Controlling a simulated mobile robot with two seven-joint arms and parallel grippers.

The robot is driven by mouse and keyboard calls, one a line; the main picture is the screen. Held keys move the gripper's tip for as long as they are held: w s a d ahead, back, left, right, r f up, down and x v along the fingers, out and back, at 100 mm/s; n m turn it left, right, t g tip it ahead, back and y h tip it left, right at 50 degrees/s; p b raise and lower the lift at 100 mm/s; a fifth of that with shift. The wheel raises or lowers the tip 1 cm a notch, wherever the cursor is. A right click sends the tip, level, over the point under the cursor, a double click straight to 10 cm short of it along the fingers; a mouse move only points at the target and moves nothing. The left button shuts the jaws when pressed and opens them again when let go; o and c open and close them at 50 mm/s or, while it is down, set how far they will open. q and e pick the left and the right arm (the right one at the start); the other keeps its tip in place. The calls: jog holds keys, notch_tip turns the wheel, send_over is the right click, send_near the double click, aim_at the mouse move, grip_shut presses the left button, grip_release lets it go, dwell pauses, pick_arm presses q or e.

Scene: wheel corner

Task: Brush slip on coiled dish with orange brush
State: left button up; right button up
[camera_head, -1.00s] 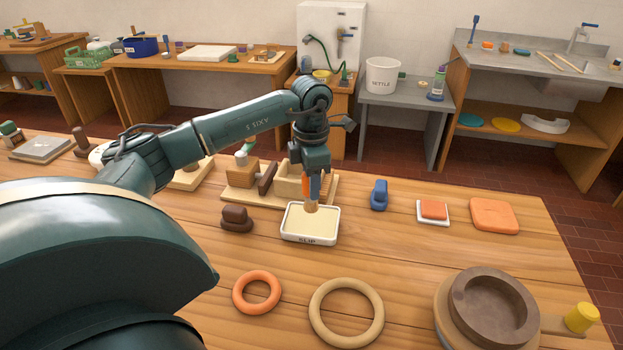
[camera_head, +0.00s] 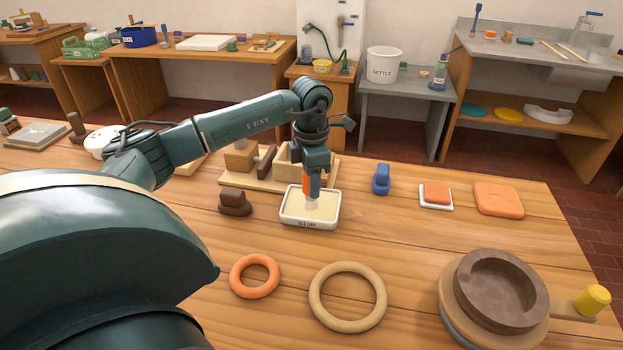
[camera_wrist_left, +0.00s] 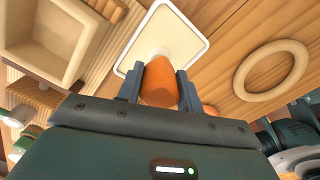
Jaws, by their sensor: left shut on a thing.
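My left gripper (camera_head: 313,178) is shut on the orange brush (camera_head: 307,183), which points down over the slip tray (camera_head: 308,222). The brush's pale tip meets the cream slip inside the white-rimmed tray. In the left wrist view the orange handle (camera_wrist_left: 159,84) sits between the two fingers, its tip over the tray (camera_wrist_left: 200,42). The brown coiled dish (camera_head: 503,290) rests on a round wheel (camera_head: 452,312) at the front right, well away from the brush. My right gripper is not in view.
An orange ring (camera_head: 255,276) and a tan ring (camera_head: 348,297) lie in front of the tray. A brown lump (camera_head: 235,202) sits left of it, a wooden holder (camera_head: 232,180) behind. A blue object (camera_head: 381,180) and orange slabs (camera_head: 498,199) lie to the right.

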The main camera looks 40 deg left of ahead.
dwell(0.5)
